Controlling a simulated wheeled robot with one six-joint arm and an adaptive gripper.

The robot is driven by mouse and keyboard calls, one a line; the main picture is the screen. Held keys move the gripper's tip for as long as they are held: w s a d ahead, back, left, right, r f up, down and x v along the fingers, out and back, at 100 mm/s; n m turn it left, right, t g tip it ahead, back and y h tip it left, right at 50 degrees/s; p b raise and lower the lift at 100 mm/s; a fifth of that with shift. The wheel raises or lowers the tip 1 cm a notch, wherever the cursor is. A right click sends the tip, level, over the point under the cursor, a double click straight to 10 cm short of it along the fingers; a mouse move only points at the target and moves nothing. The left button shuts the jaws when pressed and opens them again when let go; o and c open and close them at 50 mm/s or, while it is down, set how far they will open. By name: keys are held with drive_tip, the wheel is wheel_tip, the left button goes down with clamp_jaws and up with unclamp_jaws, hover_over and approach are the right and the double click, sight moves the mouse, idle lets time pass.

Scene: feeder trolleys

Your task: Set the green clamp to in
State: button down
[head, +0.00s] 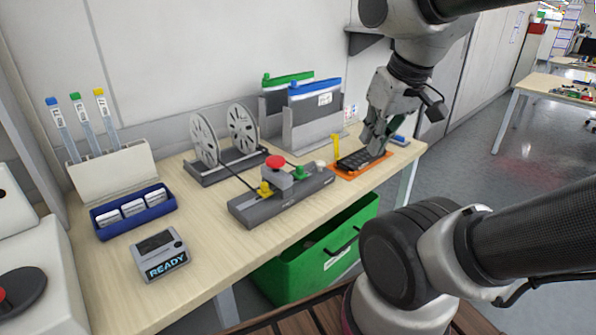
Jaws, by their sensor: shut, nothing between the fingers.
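The green clamp (299,172) is a small part on a dark grey fixture (290,200) at the front middle of the table. Its exact setting is too small to tell. A yellow clamp (265,189) sits on the same fixture to the left, beside a grey block with a red round top (275,162). My gripper (370,136) is shut and empty, to the right of and beyond the green clamp, apart from it. It points down over an orange-rimmed tray (345,175), and its fingertips are partly hard to make out.
Two reels (204,138) stand behind the fixture. Upright holders with green and blue tops (315,125) stand at the back. A yellow upright piece (336,147) is between fixture and tray. A READY display box (160,256) is front left. A green bin (310,262) is below the table edge.

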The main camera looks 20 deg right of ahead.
idle(0.4)
drive_tip(key=m+g+h, duration=0.3)
drive_tip(key=m+h, duration=0.1)
drive_tip(key=m, duration=1.1)
hover_over(311, 173)
wheel_tip(311, 173, down, 7)
drive_tip(key=x, duration=0.6)
drive_tip(key=a+x, duration=0.1)
drive_tip(key=x, duration=0.2)
drive_tip(key=shift+d+f, duration=0.15)
drive_tip(key=shift+f, duration=0.35)
drive_tip(key=shift+s+a+n, duration=0.15)
drive_tip(key=shift+s+a, duration=0.05)
drive_tip(key=shift+a, duration=0.4)
drive_tip(key=shift+s+a+n, duration=0.15)
drive_tip(key=shift+a, duration=0.45)
drive_tip(key=shift+s+a, duration=0.25)
drive_tip(key=shift+a, duration=0.45)
